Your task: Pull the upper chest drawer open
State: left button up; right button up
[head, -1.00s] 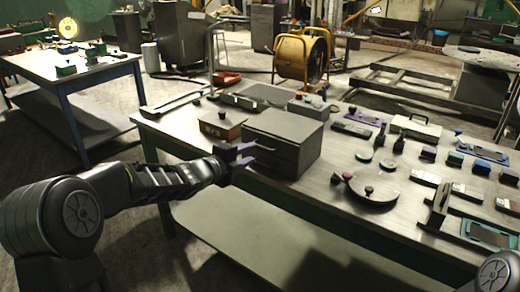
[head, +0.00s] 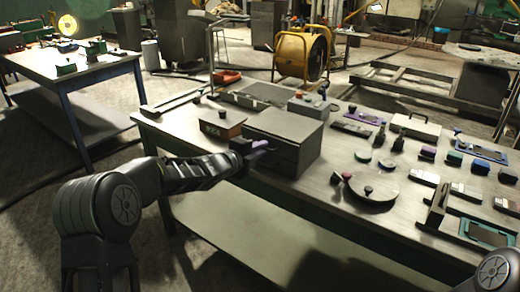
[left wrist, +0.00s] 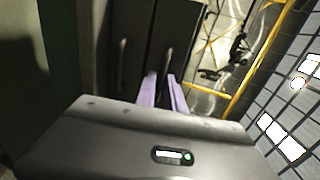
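The chest (head: 292,125) is a grey box with a dark front on the workbench. The left wrist view shows, turned on its side, the dark front with two bar handles. The upper drawer's handle (left wrist: 167,60) is the right one there; the lower drawer's handle (left wrist: 122,52) is left of it. Both drawers look closed. My left gripper (head: 261,147) is at the chest front. In the left wrist view its purple fingers (left wrist: 163,84) are apart, with the upper handle between or just beyond their tips; contact is unclear. My right gripper is out of view.
A small brown box (head: 221,123) stands just left of the chest, close to my left gripper. A grey round-edged plate with knobs (head: 362,192) lies right of the chest. Many small parts cover the workbench (head: 300,195) farther right. The floor before the bench is open.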

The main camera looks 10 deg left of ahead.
pick_arm(q)
grip_shut()
dwell(1.0)
